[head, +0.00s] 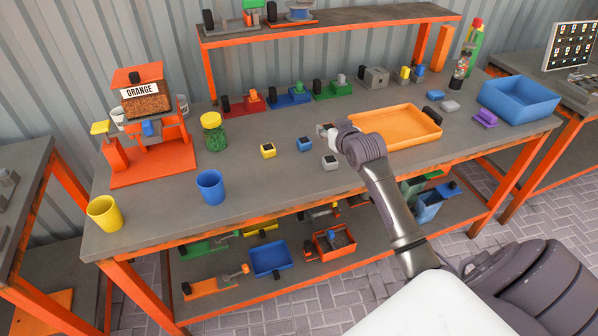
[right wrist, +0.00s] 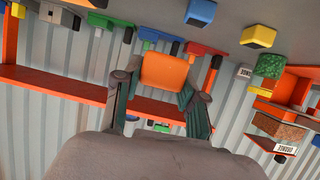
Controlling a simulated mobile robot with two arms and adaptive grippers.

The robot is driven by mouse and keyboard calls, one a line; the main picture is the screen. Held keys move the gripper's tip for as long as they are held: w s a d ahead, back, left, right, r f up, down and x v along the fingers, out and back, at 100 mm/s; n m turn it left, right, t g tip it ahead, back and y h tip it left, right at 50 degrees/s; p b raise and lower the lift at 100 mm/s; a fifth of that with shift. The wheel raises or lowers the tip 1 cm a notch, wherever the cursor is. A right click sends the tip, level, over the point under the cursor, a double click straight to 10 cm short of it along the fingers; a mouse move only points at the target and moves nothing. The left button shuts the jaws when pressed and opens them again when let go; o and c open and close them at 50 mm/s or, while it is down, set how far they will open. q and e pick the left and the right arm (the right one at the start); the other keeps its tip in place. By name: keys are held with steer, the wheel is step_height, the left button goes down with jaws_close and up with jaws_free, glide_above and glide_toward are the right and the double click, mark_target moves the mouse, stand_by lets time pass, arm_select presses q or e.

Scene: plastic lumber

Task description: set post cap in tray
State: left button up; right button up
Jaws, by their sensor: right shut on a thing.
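My right gripper (head: 326,130) is over the workbench, just left of the orange tray (head: 432,120). In the right wrist view its fingers (right wrist: 160,90) are shut on an orange block-shaped piece, which looks like a post cap (right wrist: 165,72). In the head view this cap is mostly hidden by my gripper. A yellow cap (head: 268,150), a blue cap (head: 304,144) and a grey cap (head: 329,161) stand apart on the bench, left of and below the gripper. The tray looks empty where it shows. My left gripper is not in view.
A blue bin (head: 519,100), a purple piece (head: 486,117) and a bottle (head: 459,70) are right of the tray. Coloured fixtures (head: 288,97) line the back. A blue cup (head: 210,187) and an orange dispenser (head: 148,130) stand on the left. The front middle is clear.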

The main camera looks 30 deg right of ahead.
steer(key=p, duration=0.2)
glide_above(299, 177)
step_height(299, 177, down, 6)
steer(key=shift+d+r, duration=0.1)
steer(key=shift+r, duration=0.05)
steer(key=shift+f, duration=0.25)
step_height(299, 177, down, 2)
steer(key=shift+f, duration=0.1)
steer(key=shift+f+p, duration=0.3)
steer(key=shift+p, duration=0.15)
steer(key=shift+f, duration=0.25)
steer(key=shift+f, duration=0.2)
steer(key=o, duration=1.1)
